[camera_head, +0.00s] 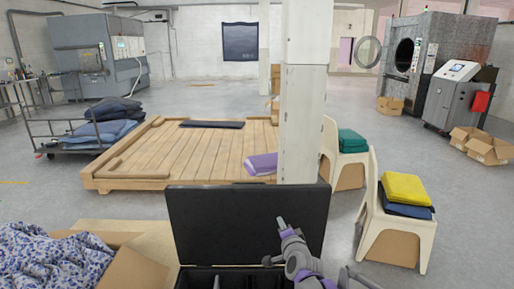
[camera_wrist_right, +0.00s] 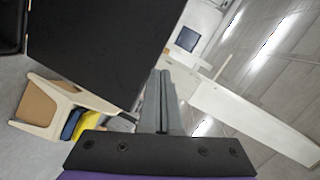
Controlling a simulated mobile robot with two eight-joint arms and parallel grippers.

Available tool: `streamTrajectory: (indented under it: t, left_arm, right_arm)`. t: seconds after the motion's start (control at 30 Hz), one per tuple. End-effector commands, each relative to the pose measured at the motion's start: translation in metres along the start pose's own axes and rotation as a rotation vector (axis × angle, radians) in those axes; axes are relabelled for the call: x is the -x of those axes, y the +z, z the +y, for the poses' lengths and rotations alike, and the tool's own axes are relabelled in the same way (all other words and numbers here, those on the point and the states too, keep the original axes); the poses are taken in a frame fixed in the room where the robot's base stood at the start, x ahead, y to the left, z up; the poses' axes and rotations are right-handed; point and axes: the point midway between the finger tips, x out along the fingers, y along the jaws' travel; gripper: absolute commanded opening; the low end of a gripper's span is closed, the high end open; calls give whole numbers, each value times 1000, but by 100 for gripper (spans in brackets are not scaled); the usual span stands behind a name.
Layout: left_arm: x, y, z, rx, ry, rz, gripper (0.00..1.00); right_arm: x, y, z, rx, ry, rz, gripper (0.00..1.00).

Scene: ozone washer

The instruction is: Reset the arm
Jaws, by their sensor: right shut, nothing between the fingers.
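My right gripper (camera_head: 281,223) is in front of the raised black lid (camera_head: 225,215) of an open case in the head view, with its arm coming up from the bottom. In the right wrist view its two grey fingers (camera_wrist_right: 162,78) are together with nothing between them. The lid fills the upper left of the wrist view (camera_wrist_right: 95,40). I cannot tell whether the gripper touches the lid. My left gripper is not in view.
Cream chairs hold folded green cloth (camera_head: 352,140) and yellow cloth (camera_head: 405,188) at right. A white pillar (camera_head: 303,120) stands behind the lid. A wooden platform (camera_head: 190,150) and a cart with dark cloth (camera_head: 105,130) are at left. Patterned blue cloth (camera_head: 50,255) lies at lower left.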

Motion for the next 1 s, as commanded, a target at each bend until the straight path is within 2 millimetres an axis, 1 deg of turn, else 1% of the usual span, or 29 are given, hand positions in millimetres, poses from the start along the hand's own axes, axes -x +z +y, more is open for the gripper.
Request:
streamTrajectory:
  t: [0.03, 0.17, 0.2, 0.27, 0.3, 0.37, 0.4, 0.47, 0.5, 0.57, 0.6, 0.7, 0.8, 0.9, 1.0]
  left_arm:
    - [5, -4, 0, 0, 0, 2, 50]
    - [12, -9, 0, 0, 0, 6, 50]
    - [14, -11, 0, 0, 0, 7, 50]
    - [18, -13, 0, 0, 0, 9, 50]
    - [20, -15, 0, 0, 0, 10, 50]
    - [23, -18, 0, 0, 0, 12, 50]
    - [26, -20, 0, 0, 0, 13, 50]
    - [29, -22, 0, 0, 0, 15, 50]
    - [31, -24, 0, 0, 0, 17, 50]
    - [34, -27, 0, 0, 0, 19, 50]
    - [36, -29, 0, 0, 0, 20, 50]
    - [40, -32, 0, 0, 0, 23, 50]
    - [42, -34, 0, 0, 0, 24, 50]
    - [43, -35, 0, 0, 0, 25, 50]
    - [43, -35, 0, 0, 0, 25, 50]
  right_arm:
    - [27, -2, -5, 74, 40, -36, 0]
    - [90, 0, 2, 274, 148, -136, 0]
    - [111, 2, 7, 334, 180, -168, 0]
    - [143, 4, 16, 422, 230, -219, 0]
    - [165, 6, 23, 480, 263, -253, 0]
    - [198, 8, 36, 564, 312, -305, 0]
    - [221, 10, 45, 619, 345, -343, 0]
    - [254, 13, 61, 700, 394, -399, 0]
    - [277, 15, 72, 752, 426, -437, 0]
    - [308, 18, 90, 823, 473, -493, 0]
    - [328, 20, 101, 865, 501, -529, 0]
    - [368, 24, 126, 954, 560, -609, 0]
    - [395, 27, 145, 1009, 601, -665, 0]
    - [409, 29, 155, 1038, 623, -697, 0]
    - [413, 29, 158, 1047, 630, -708, 0]
